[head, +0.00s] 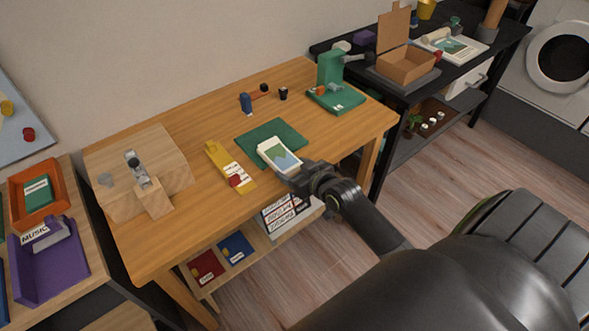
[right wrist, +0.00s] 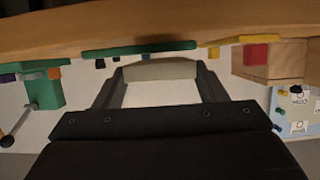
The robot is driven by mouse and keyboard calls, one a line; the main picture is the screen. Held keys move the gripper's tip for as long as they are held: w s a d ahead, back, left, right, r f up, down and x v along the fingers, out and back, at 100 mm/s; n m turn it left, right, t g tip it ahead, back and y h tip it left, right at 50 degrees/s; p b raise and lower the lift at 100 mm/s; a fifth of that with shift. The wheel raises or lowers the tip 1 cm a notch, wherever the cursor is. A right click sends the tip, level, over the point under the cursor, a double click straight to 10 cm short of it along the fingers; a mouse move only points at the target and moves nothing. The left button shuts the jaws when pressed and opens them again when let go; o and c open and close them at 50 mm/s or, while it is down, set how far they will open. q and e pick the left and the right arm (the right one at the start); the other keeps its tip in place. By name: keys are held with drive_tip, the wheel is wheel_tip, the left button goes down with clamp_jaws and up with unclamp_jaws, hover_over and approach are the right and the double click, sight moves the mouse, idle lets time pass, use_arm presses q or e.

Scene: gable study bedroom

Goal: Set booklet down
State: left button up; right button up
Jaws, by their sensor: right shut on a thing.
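The booklet (head: 279,155) is pale with a green and blue picture on its face. My right gripper (head: 292,176) is shut on its near edge, at the front of the wooden desk. The booklet overlaps the green mat (head: 262,133) in the head view. In the right wrist view, the cream booklet (right wrist: 160,70) sits between the two fingers, close to the green mat (right wrist: 140,48); I cannot tell whether they touch. My left gripper is not in view.
A yellow tray (head: 222,158) with a red piece lies left of the mat. A wooden block stand (head: 165,160) is farther left. The desk's right front is bare.

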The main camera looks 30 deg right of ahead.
drive_tip(key=shift+f, duration=0.1)
drive_tip(key=shift+f+b, duration=0.35)
drive_tip(key=shift+f, duration=0.05)
drive_tip(key=o, duration=1)
drive_tip(key=shift+r, duration=0.1)
drive_tip(key=shift+r+p, duration=0.3)
drive_tip(key=shift+s+r, duration=0.2)
drive_tip(key=shift+r, duration=0.05)
drive_tip(key=v, duration=1.1)
drive_tip(key=shift+s+d+r+p, duration=0.1)
drive_tip(key=shift+s+p, duration=0.15)
drive_tip(key=shift+p, duration=0.15)
